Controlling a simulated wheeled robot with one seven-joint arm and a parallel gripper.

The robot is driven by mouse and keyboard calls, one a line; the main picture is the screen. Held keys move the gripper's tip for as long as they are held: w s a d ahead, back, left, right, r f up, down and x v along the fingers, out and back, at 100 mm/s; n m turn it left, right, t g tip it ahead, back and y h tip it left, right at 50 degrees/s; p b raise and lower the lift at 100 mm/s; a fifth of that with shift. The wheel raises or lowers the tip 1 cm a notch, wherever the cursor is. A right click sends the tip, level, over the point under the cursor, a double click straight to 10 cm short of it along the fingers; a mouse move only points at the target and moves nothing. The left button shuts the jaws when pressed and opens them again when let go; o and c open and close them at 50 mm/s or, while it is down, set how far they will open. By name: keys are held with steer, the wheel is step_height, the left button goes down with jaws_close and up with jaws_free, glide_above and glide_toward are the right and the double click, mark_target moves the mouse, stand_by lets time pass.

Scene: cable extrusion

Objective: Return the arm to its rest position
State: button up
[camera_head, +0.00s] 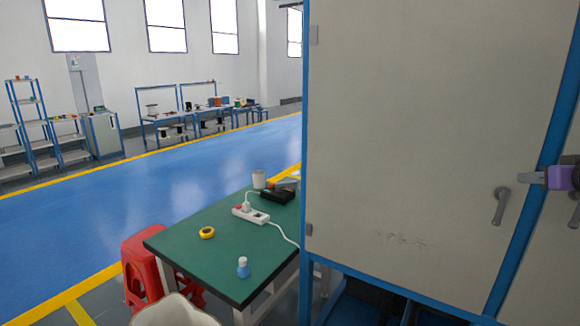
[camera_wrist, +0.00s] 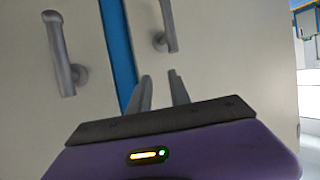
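My gripper (camera_wrist: 160,88) shows in the wrist view with its two grey fingers apart and nothing between them. It points at the cabinet doors, near the blue strip between them. In the head view my gripper (camera_head: 524,178) is at the right edge, its fingers pointing left, close to the cabinet door (camera_head: 410,120) and up and right of a grey door handle (camera_head: 502,205). The wrist view shows two handles, one at the left (camera_wrist: 62,55) and one above the fingers (camera_wrist: 167,28). The doors look shut. Whether the fingers touch the cabinet cannot be told.
The tall cabinet fills the right of the head view. A green table (camera_head: 190,247) stands left of it with a power strip (camera_head: 250,215), yellow tape roll (camera_head: 207,233) and small blue bottle (camera_head: 243,267). A red stool (camera_head: 143,270) is beside it. Blue floor (camera_head: 120,195) beyond is clear.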

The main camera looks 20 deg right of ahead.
steer(key=s+a+f+m+t+h, duration=0.1)
steer(key=s+a+f+t+h, duration=0.2)
steer(key=a+f, duration=0.8)
steer(key=s+a+f+m+t+h, duration=0.15)
steer(key=s+a+f, duration=0.4)
steer(key=a, duration=1.05)
steer(key=s+a+f+n+g+y, duration=0.1)
steer(key=s+a+f+n+y, duration=0.2)
steer(key=s+a, duration=1)
steer(key=s+a+f+n+y, duration=0.4)
steer(key=s+a+f+y, duration=0.3)
steer(key=s+a, duration=0.6)
step_height(320, 180, down, 2)
steer(key=shift+s+g, duration=0.15)
steer(key=shift+g, duration=0.2)
